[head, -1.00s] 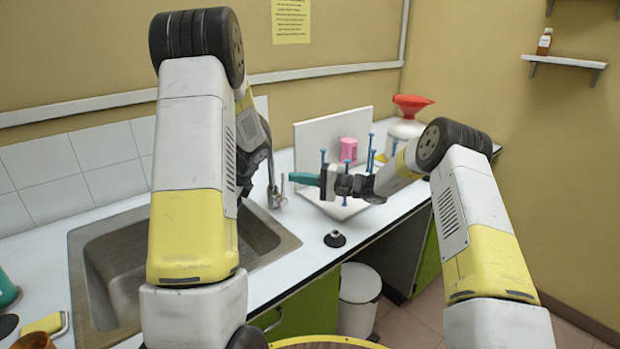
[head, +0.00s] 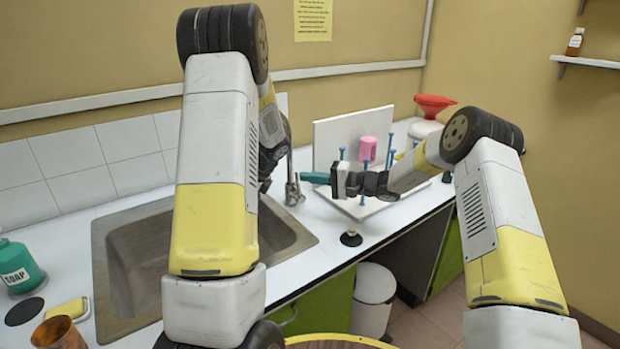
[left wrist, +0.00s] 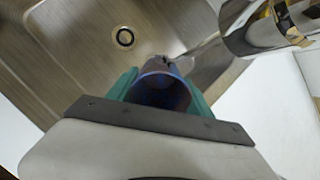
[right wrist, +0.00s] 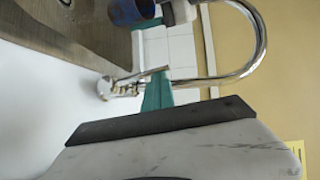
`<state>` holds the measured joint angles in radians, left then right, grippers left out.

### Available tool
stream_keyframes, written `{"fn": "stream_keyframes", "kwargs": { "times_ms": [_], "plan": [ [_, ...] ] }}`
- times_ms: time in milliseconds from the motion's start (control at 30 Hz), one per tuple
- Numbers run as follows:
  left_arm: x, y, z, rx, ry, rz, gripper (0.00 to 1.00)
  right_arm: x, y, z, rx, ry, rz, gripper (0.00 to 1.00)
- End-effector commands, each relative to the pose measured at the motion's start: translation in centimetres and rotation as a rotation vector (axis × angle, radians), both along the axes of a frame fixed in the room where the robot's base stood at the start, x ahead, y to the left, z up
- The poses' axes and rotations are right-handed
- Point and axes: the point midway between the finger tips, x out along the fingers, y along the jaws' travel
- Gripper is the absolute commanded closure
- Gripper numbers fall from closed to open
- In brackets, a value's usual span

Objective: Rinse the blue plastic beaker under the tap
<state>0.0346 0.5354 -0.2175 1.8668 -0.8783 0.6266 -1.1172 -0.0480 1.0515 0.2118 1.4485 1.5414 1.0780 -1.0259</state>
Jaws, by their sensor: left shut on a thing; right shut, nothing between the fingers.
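The blue plastic beaker (left wrist: 162,95) is between the green fingers of my left gripper (left wrist: 156,70), which is shut on it over the sink (left wrist: 70,60). Its open mouth faces the left wrist camera. The chrome tap (left wrist: 268,24) is beside it; whether water runs into it, I cannot tell. In the right wrist view the beaker (right wrist: 130,12) shows at the top, near the curved spout (right wrist: 262,40). My right gripper (head: 314,178) is shut and empty, its fingers close to the tap's base and lever (right wrist: 122,86); contact is unclear. In the head view my left arm hides the beaker.
A white board with blue pegs (head: 338,140) and a pink cup (head: 368,149) stand right of the tap. A soap bottle (head: 18,268), yellow sponge (head: 68,310) and brown cup (head: 58,334) are left of the sink (head: 130,325). A black stopper (head: 351,238) lies near the counter edge.

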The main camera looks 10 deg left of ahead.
Motion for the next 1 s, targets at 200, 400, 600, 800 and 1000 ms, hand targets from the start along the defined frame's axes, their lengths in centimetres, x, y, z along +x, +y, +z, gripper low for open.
{"fn": "stream_keyframes", "kwargs": {
  "times_ms": [200,400,600,800,1000],
  "plan": [
    [0.0,0.0,0.0,0.0,0.0,0.0,0.79,1.2,-1.4,0.4,0.002,-0.003,-0.005,1.0],
    [0.0,0.0,0.0,0.0,0.0,0.0,0.79,2.4,-5.4,0.9,0.001,0.001,-0.006,1.0],
    [0.0,0.0,0.0,0.0,0.0,0.0,0.79,1.7,-9.7,1.3,0.0,0.0,-0.004,1.0],
    [0.0,0.0,0.0,0.0,0.0,0.0,0.8,1.4,-12.3,1.5,0.0,0.0,-0.002,1.0],
    [0.0,0.0,0.0,0.0,0.0,0.0,0.8,1.0,-12.9,1.6,0.01,0.066,-0.006,1.0]
  ]
}}
